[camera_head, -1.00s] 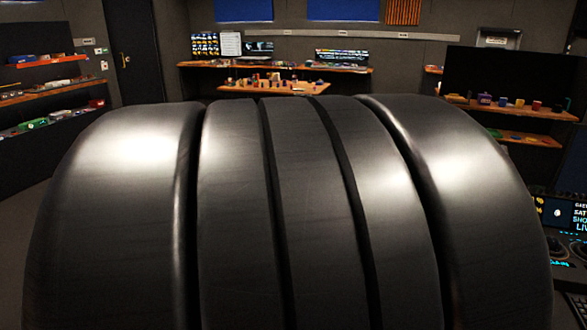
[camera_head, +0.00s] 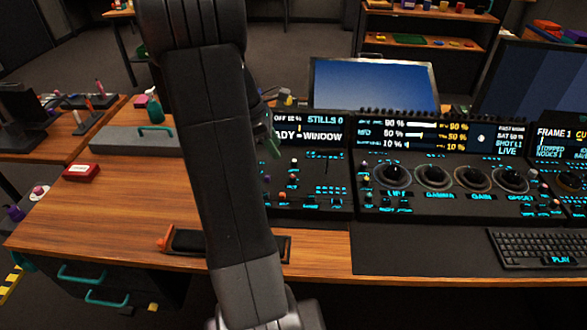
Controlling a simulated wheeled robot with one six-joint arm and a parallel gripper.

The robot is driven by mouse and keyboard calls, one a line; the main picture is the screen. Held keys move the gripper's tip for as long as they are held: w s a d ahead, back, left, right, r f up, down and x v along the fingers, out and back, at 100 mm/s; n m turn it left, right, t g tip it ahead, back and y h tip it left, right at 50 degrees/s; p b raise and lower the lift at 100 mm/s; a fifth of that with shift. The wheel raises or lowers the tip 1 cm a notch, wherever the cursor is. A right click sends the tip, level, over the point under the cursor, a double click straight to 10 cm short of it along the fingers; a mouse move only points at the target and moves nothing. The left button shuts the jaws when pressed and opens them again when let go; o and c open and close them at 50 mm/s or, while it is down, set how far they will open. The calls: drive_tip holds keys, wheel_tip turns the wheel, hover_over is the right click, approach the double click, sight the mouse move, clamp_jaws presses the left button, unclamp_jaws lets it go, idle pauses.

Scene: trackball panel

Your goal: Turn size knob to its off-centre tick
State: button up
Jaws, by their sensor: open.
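The control panel (camera_head: 450,208) stands at the back of the wooden desk. It has a row of large round dark knobs, including a left one (camera_head: 393,177), one over a label like GAMMA (camera_head: 439,178) and a right one (camera_head: 511,181). Small knobs (camera_head: 294,163) sit on the panel's left section. I cannot read a SIZE label, and no tick is clear. My gripper (camera_head: 271,138) shows only as a small dark and greenish part beside my arm, in front of the left section. It appears open and empty; most of it is hidden behind my arm.
A keyboard (camera_head: 540,250) lies at the front right. A dark tray (camera_head: 190,241) lies near the desk's front edge. A red box (camera_head: 82,172) and a grey case (camera_head: 125,141) are at the left. Screens (camera_head: 372,84) stand behind the panel. Bare wood (camera_head: 140,205) is at the left.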

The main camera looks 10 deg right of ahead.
sight(293, 176)
drive_tip(key=b+x, duration=0.1)
drive_tip(key=x, duration=1.1)
drive_tip(key=shift+a, duration=0.1)
clamp_jaws()
